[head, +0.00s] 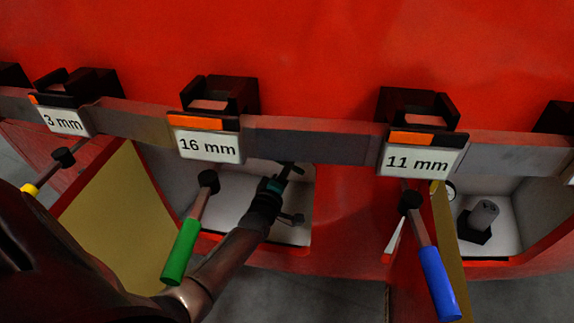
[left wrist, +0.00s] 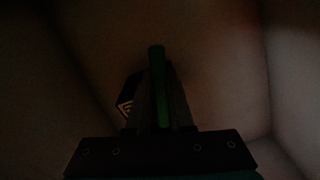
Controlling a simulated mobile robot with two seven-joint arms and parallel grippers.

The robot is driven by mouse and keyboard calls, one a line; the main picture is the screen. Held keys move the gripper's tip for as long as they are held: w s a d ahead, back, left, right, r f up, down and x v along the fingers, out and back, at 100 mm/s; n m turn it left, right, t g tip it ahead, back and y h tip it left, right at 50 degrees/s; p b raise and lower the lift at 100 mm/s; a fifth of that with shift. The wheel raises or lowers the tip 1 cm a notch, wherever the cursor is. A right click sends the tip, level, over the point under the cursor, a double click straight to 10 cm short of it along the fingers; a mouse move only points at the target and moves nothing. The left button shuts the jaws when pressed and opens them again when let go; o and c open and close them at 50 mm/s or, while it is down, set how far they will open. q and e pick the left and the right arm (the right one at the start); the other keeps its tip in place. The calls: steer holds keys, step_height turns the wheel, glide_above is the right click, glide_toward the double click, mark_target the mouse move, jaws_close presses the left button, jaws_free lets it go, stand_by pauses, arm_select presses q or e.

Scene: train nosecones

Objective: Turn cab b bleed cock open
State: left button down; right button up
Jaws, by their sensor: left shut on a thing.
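My left gripper (head: 279,183) reaches into the open, light-walled compartment (head: 232,211) under the 16 mm label. In the left wrist view my left gripper (left wrist: 158,100) is shut on a slim green handle (left wrist: 157,62), which stands upright between the fingers. Dark fittings (head: 291,168) show just past the gripper in the head view, and a small dark lever-like part (head: 292,218) sits lower right of it. The fingers hide most of the handle, and I cannot read how far it is turned. The wrist view is very dark. My right gripper is not in view.
A green-handled tool (head: 182,250) hangs in front of the compartment, close to my left forearm. A blue-handled tool (head: 439,283) and a yellow-handled one (head: 29,189) hang elsewhere. The grey rail (head: 310,138) runs above. The right compartment holds a grey cylinder (head: 483,214).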

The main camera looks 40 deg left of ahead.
arm_select(q)
steer(key=shift+w+d+r+n, duration=0.1)
steer(key=shift+r+n, duration=0.55)
steer(key=shift+n, duration=0.45)
steer(key=shift+r+n+p, duration=0.25)
steer(key=shift+n+p, duration=0.05)
steer(key=shift+n, duration=0.3)
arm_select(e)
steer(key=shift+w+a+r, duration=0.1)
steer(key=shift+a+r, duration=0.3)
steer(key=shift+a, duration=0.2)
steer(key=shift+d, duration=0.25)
arm_select(q)
steer(key=c, duration=0.8)
jaws_free()
steer(key=p+v, duration=0.2)
steer(key=v, duration=1.3)
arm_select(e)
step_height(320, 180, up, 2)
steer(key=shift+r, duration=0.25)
arm_select(q)
steer(key=shift+f, duration=0.1)
